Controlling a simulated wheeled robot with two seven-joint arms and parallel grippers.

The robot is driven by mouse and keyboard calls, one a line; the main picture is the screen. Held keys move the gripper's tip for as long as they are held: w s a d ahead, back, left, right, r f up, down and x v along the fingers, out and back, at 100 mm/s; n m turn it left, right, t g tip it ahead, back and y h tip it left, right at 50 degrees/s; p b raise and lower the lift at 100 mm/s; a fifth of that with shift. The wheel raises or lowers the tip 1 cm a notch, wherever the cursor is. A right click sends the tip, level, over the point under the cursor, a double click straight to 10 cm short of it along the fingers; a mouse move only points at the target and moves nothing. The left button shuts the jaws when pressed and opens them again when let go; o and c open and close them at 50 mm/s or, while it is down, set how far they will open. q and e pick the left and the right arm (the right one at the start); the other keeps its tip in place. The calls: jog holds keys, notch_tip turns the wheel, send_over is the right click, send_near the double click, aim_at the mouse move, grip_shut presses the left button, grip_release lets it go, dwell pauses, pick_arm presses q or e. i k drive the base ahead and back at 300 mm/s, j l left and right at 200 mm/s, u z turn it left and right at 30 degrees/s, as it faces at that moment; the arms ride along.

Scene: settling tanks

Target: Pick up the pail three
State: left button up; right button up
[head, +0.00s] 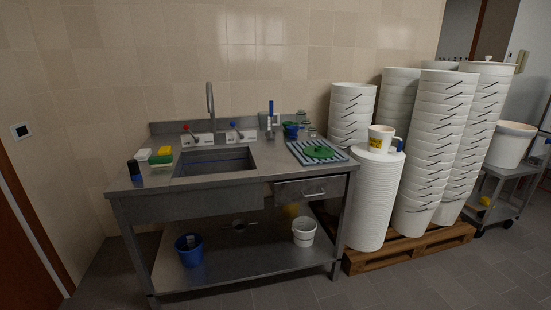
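Several pails are in the head view, and I cannot tell which one is pail three. A blue pail (189,250) stands on the left of the sink table's lower shelf. A white pail (304,232) stands upright on the right of that shelf. A small white pail with a yellow label (381,138) sits on top of a tall white ribbed stack (375,200). Tall stacks of white pails (440,140) with dark handles stand behind and to the right. Neither of my grippers is in view.
The steel sink table (230,205) stands against the tiled wall, with sponges, taps, a striped mat (316,152) and a green item on top. A wooden pallet (410,250) lies under the stacks. A cart (505,195) stands at right. The front floor is clear.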

aim_at(380, 137)
jog(key=i+z, duration=0.35)
jog(key=i, duration=0.25)
jog(key=i+j+z, duration=0.35)
jog(key=i, duration=0.2)
jog(key=l, duration=0.1)
